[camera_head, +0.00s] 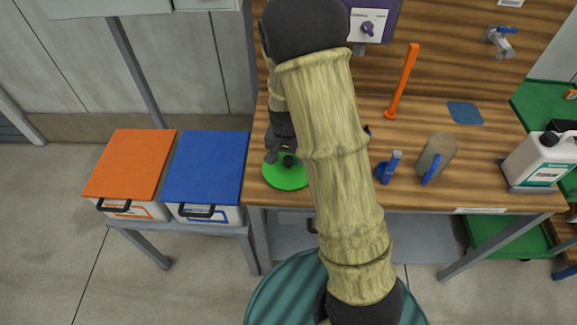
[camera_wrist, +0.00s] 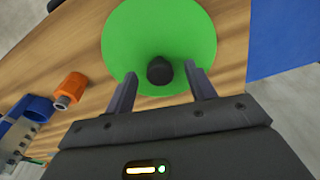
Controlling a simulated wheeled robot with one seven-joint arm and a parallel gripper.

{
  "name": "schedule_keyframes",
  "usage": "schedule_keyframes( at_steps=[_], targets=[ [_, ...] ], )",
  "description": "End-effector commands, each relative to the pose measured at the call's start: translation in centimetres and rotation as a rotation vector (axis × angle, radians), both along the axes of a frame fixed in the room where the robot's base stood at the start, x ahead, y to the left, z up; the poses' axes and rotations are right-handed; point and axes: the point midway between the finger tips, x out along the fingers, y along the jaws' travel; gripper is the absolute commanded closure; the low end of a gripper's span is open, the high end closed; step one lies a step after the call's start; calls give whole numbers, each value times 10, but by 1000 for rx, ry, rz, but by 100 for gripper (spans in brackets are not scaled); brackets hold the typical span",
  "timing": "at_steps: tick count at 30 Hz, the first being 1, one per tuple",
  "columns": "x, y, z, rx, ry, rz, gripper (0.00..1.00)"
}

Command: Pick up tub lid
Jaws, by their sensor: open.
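The tub lid (camera_head: 285,178) is a green disc with a dark round knob. It lies on the wooden bench at its left front, partly hidden by my arm. In the wrist view the lid (camera_wrist: 185,25) fills the upper middle, with its dark knob (camera_wrist: 159,71) near the lower edge of the disc. My gripper (camera_head: 281,154) is over the lid, close to the knob. In the wrist view my gripper (camera_wrist: 160,78) is open, with one finger on each side of the knob and a gap on both sides. I cannot tell the exact height of the fingertips.
Orange-lidded (camera_head: 132,163) and blue-lidded (camera_head: 206,166) tubs stand left of the wooden bench (camera_head: 485,185). On the bench are an orange upright (camera_head: 402,82), a blue bracket (camera_head: 388,167), a grey cylinder (camera_head: 437,155) and a white jug (camera_head: 541,160). An orange fitting (camera_wrist: 69,90) shows in the wrist view.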

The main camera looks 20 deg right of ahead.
Motion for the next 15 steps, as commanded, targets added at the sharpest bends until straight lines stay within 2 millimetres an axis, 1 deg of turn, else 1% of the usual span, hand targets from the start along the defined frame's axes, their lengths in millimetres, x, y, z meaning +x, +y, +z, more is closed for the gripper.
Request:
schedule_keyframes(
  at_steps=[1,5,15],
  targets=[
    [0,-1,-7,0,4,-1,45],
    [2,-1,-17,0,1,-1,45],
    [2,-1,-17,0,-1,0,45]
  ],
)
